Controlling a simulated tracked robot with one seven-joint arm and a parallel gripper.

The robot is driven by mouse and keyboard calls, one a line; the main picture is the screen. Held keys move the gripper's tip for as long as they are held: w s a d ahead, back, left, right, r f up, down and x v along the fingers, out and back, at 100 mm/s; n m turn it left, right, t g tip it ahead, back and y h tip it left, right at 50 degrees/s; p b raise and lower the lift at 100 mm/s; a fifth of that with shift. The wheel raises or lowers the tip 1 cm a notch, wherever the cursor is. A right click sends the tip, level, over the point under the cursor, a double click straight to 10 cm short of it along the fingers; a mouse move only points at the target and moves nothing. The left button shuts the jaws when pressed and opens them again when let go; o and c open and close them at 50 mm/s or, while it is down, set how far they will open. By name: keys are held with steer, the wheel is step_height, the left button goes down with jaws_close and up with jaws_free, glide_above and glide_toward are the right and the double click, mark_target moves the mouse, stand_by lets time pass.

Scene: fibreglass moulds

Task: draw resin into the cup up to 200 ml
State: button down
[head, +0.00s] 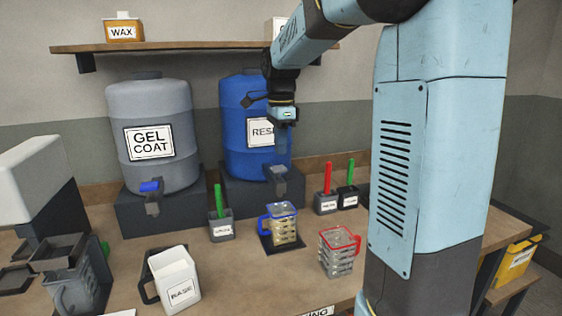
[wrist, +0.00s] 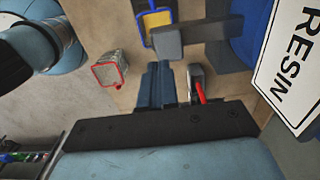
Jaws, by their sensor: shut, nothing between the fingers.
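The blue resin barrel (head: 235,120) stands on a dark stand, its label partly hidden by my arm; the label (wrist: 290,60) also shows in the wrist view. Its grey tap (head: 278,180) juts out below my gripper. A clear cup with a blue rim and handle (head: 283,230) stands upright on a dark pad in front of the tap. It shows yellowish contents, also seen inside the blue rim (wrist: 157,20) in the wrist view; I cannot read the level. My gripper (head: 283,145) is shut and empty, pointing down above the tap; its fingers (wrist: 158,88) show in the wrist view.
A red-rimmed clear cup (head: 338,258) stands to the right and nearer. Small pots with a green handle (head: 220,225) and a red handle (head: 326,195) flank the blue-rimmed cup. A gel coat barrel (head: 150,105) and a white base jug (head: 177,280) are at left. A shelf (head: 190,47) runs above.

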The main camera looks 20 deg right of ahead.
mark_target(281, 169)
step_height(281, 169, up, 8)
steer(key=shift+f, duration=0.25)
stand_by(1.5)
steer(key=s+f+n+t, duration=0.2)
steer(key=s+f+n, duration=0.2)
steer(key=s+n, duration=0.5)
steer(key=s+f+n+t, duration=0.3)
steer(key=s+n, duration=0.6)
steer(key=s, duration=0.8)
step_height(281, 169, down, 2)
steer(key=shift+a+f+t, duration=0.1)
steer(key=shift+a+t, duration=0.2)
steer(key=shift+a, duration=0.05)
